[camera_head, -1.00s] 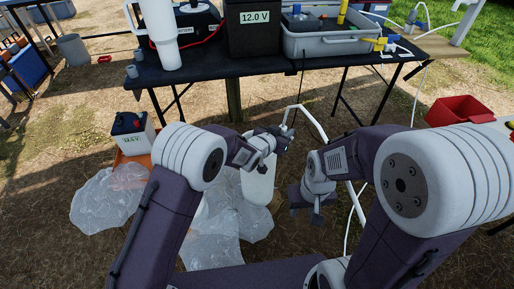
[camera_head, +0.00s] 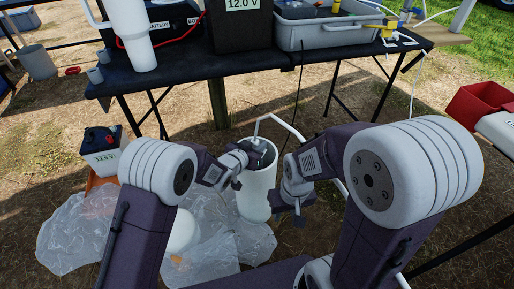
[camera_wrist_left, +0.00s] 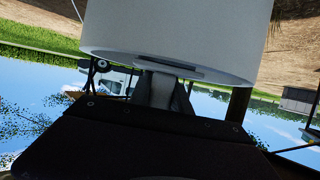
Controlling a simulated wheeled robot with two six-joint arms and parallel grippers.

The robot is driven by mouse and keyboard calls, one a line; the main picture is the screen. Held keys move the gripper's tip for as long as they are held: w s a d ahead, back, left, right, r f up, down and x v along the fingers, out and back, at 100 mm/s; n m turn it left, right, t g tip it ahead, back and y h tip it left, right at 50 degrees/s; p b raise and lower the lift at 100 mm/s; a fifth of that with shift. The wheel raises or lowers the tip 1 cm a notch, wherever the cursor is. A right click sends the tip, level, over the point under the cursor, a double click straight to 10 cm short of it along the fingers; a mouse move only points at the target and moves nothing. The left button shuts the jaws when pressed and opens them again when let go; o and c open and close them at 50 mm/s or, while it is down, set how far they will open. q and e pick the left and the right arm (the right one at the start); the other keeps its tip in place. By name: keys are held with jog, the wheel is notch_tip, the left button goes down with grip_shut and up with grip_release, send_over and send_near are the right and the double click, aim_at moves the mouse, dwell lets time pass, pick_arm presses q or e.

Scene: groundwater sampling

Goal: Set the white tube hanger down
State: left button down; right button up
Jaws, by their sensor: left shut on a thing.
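The white tube hanger (camera_head: 267,118) is a bent white piece at the top of an upright white cylinder in the head view, with tubing leading off to the right and down.
Clear plastic sheeting (camera_head: 80,230) lies on the ground at left. A battery box (camera_head: 103,155) stands behind it. A black table (camera_head: 190,72) with a grey tray (camera_head: 335,35) spans the back. A red bin (camera_head: 482,103) is at right.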

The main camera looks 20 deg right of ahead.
pick_arm(q)
jog(key=shift+s, duration=0.1)
jog(key=shift+f, duration=0.1)
jog(key=c, duration=1.2)
grip_release()
jog(key=shift+s+a+r, duration=0.1)
jog(key=shift+a+r, duration=0.05)
jog(key=shift+r, duration=0.1)
jog(key=p+v, duration=0.2)
jog(key=v, duration=0.9)
jog(key=shift+a+f, duration=0.1)
jog(key=shift+s+a, duration=0.15)
jog(key=shift+s, duration=0.1)
